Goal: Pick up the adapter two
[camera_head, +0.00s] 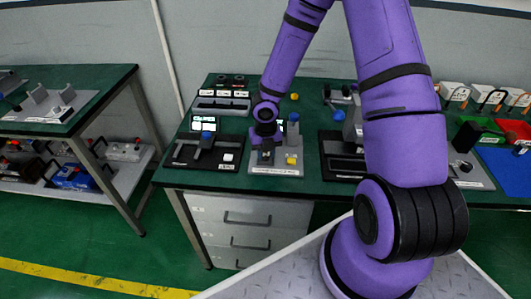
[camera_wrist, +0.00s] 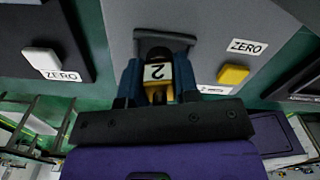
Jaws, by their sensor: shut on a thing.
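Adapter two (camera_wrist: 158,72) shows in the wrist view as a small dark and yellow piece with a white label marked 2. My gripper (camera_wrist: 158,82) is shut on it, with one finger on each side. Behind it is a grey fixture plate (camera_wrist: 215,25) with a raised dark bar. I cannot tell whether the adapter touches this plate. In the head view my gripper (camera_head: 266,152) is low over the grey fixture on the green table, and the adapter is too small to make out there.
A yellow button (camera_wrist: 233,74) beside a ZERO label is right of my gripper. A black fixture with a white button (camera_wrist: 42,60) is on the left. In the head view, another dark fixture (camera_head: 342,162) stands to the right on the green table (camera_head: 308,110).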

